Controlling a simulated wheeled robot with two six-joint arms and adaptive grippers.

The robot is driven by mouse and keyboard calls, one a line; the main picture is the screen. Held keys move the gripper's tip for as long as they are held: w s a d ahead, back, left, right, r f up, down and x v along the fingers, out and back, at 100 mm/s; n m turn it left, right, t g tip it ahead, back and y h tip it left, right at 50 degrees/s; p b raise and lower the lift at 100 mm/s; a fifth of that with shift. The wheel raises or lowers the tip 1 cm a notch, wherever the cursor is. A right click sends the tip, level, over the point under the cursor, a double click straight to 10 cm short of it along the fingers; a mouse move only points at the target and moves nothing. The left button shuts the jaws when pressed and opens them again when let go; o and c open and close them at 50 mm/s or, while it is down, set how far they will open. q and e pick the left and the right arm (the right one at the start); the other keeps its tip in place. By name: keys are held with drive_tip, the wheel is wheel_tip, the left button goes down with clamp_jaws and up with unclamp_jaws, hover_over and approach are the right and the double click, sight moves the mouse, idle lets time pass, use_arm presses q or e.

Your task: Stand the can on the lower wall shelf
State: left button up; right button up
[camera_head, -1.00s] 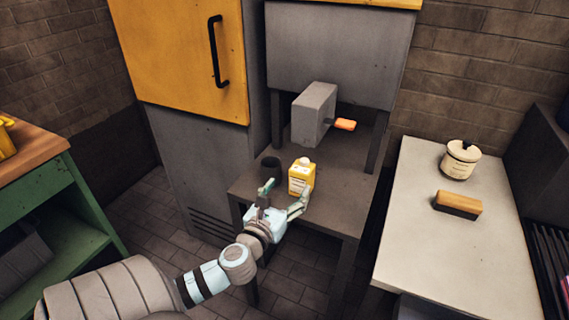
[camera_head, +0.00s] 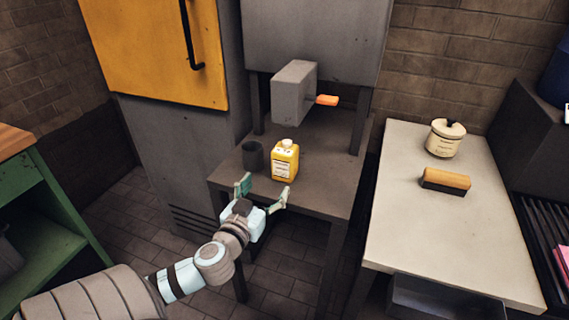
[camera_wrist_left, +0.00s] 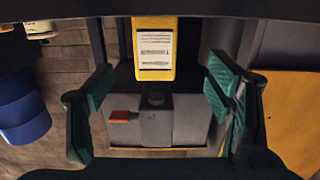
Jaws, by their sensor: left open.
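The yellow can (camera_head: 285,162) with a pale label stands upright on a dark table. It also shows in the left wrist view (camera_wrist_left: 155,48), at the top middle. My left gripper (camera_head: 264,192) is open and empty at the table's front edge, in front of the can and apart from it. In the left wrist view its green finger pads (camera_wrist_left: 158,90) are spread wide with nothing between them. My right gripper is not in view. I cannot see a wall shelf in these frames.
A dark cup (camera_head: 252,155) stands just left of the can. Behind them is a grey box (camera_head: 293,92) with an orange handle. A yellow-doored cabinet (camera_head: 150,50) stands at left.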

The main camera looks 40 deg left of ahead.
sight(281, 170)
use_arm(q)
drive_tip(key=b+x, duration=0.1)
drive_tip(key=x, duration=0.5)
drive_tip(key=shift+w+a+f, duration=0.1)
drive_tip(key=x, duration=0.3)
drive_tip(key=b+x, duration=0.1)
drive_tip(key=x, duration=0.1)
drive_tip(key=shift+w+d, duration=0.1)
drive_tip(key=shift+d, duration=0.25)
drive_tip(key=shift+w+a, duration=0.1)
drive_tip(key=shift+w, duration=0.25)
drive_tip(key=shift+c, duration=1.4)
drive_tip(key=c, duration=1)
drive_tip(key=shift+c, duration=1.8)
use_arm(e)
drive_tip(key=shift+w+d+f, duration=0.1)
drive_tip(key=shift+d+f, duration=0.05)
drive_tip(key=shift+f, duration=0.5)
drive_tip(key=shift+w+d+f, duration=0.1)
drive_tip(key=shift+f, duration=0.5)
